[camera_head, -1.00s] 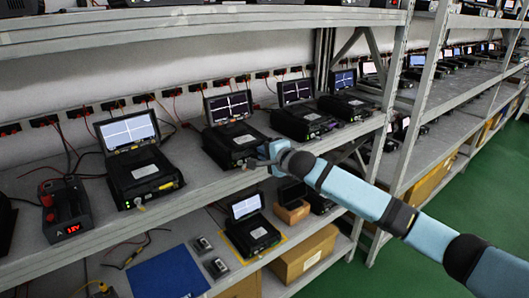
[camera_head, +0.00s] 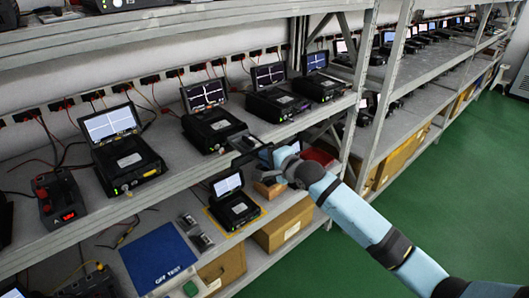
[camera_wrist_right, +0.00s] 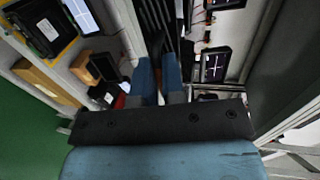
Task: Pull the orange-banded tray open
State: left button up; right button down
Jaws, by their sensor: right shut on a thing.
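My right gripper (camera_head: 262,151) is at the front edge of the upper shelf, by the front right corner of a black instrument (camera_head: 212,130) with a raised screen. A flat grey and dark piece (camera_head: 244,142) sticks out between that instrument and my gripper; it looks like a tray. I cannot make out an orange band on it. In the right wrist view my blue fingers (camera_wrist_right: 159,78) are close together on a narrow dark part (camera_wrist_right: 157,46). My gripper and arm hide part of what it holds. My left gripper is out of view.
The upper shelf (camera_head: 60,217) carries several instruments with cables. The lower shelf holds an instrument on a yellow-edged base (camera_head: 236,211), a blue mat (camera_head: 160,258) and cardboard boxes (camera_head: 284,225). A rack upright (camera_head: 362,85) stands beyond my arm. Green floor at right is clear.

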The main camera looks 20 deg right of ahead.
jog(key=shift+w, duration=0.1)
jog(key=c, duration=1.2)
grip_release()
jog(key=shift+c, duration=0.2)
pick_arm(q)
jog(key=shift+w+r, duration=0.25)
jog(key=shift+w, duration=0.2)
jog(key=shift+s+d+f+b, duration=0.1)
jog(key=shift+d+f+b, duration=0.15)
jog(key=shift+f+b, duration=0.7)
pick_arm(e)
jog(key=v, duration=1.3)
jog(key=shift+s, duration=0.4)
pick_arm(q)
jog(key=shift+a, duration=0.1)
pick_arm(e)
jog(key=shift+d, duration=0.1)
